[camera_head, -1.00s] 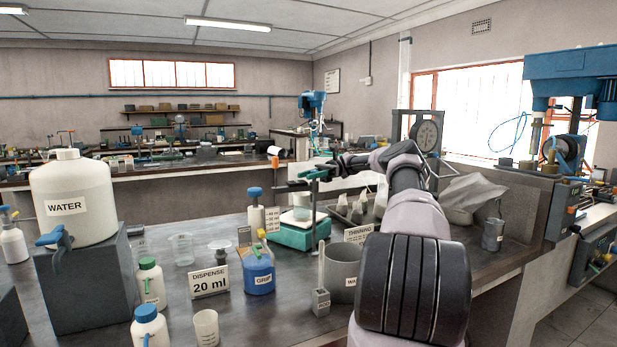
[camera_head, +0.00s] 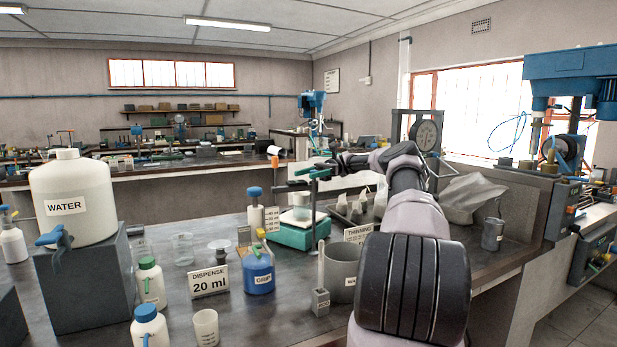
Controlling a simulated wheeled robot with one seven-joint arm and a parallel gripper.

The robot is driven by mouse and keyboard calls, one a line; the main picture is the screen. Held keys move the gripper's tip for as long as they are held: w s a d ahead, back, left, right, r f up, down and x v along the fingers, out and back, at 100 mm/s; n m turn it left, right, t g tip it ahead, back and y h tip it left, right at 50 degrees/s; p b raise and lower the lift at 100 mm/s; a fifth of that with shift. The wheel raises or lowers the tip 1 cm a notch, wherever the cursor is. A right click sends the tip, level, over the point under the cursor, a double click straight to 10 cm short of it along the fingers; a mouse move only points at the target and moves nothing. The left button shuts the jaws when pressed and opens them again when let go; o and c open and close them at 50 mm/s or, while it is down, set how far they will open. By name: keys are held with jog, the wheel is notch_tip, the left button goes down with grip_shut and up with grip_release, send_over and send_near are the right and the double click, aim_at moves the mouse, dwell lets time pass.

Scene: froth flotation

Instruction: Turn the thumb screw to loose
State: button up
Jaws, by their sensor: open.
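A green clamp (camera_head: 319,173) sits on the upright rod of a stand with a teal base (camera_head: 300,233). A dark clamp arm (camera_head: 292,185) reaches left from it, above a small clear vessel (camera_head: 302,205). The thumb screw is too small to make out apart from the clamp. My arm reaches forward from the lower right, and my gripper (camera_head: 331,164) is at the clamp, at its upper right. The gripper is open. Whether its fingers are around the screw or touching it I cannot tell.
A grey beaker (camera_head: 341,275), a blue GRIP jug (camera_head: 258,270) and a DISPENSE 20 ml sign (camera_head: 209,282) stand nearer on the bench. A large white WATER container (camera_head: 75,200) is at left. A tray with grey cones (camera_head: 358,208) lies behind my arm.

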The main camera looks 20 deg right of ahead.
notch_tip(320, 180, up, 10)
jog(key=shift+f, duration=0.2)
